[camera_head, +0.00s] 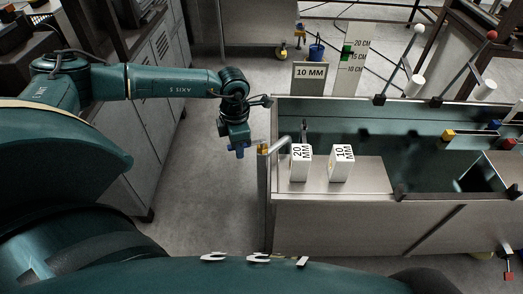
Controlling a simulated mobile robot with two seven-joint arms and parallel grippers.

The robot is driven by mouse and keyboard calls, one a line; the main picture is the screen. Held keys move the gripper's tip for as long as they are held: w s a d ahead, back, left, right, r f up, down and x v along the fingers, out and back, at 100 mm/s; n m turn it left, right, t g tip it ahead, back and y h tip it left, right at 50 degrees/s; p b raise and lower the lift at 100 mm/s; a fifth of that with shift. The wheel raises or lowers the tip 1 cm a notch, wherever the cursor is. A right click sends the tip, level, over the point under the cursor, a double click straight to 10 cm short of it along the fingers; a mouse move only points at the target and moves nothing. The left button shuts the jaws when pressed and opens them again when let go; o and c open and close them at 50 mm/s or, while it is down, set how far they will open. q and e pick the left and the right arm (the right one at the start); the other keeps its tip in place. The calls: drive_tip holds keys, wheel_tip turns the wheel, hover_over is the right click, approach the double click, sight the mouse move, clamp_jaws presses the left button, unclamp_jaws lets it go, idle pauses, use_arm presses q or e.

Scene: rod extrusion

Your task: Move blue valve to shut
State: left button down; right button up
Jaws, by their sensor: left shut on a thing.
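My left arm reaches in from the left, and its gripper (238,143) points down beside the left end of the metal bench. The gripper is shut on a small blue piece (239,153) at its fingertips, which looks like the blue valve's handle. The fingers hide much of it, and I cannot tell its turn position. A small yellow fitting (262,149) on a bent pipe sits just right of it, apart from the gripper. My right gripper is not in view.
The metal bench (330,222) fills the right side. White blocks marked 20 MM (301,163) and 10 MM (341,163) stand on it. A 10 MM sign (310,75) and a height scale (352,70) stand behind.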

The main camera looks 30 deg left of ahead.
use_arm(q)
drive_tip(key=shift+w+a+f+m, duration=0.1)
drive_tip(key=shift+w+a+m, duration=0.2)
drive_tip(key=shift+m, duration=0.3)
drive_tip(key=shift+w+a+m+b, duration=0.1)
drive_tip(key=shift+w+m+b, duration=0.05)
drive_tip(key=shift+m+b, duration=0.25)
drive_tip(key=shift+w+a+m, duration=0.15)
drive_tip(key=shift+w+m, duration=0.1)
drive_tip(key=shift+m, duration=0.15)
drive_tip(key=c, duration=1.3)
unclamp_jaws()
drive_tip(key=shift+o, duration=0.2)
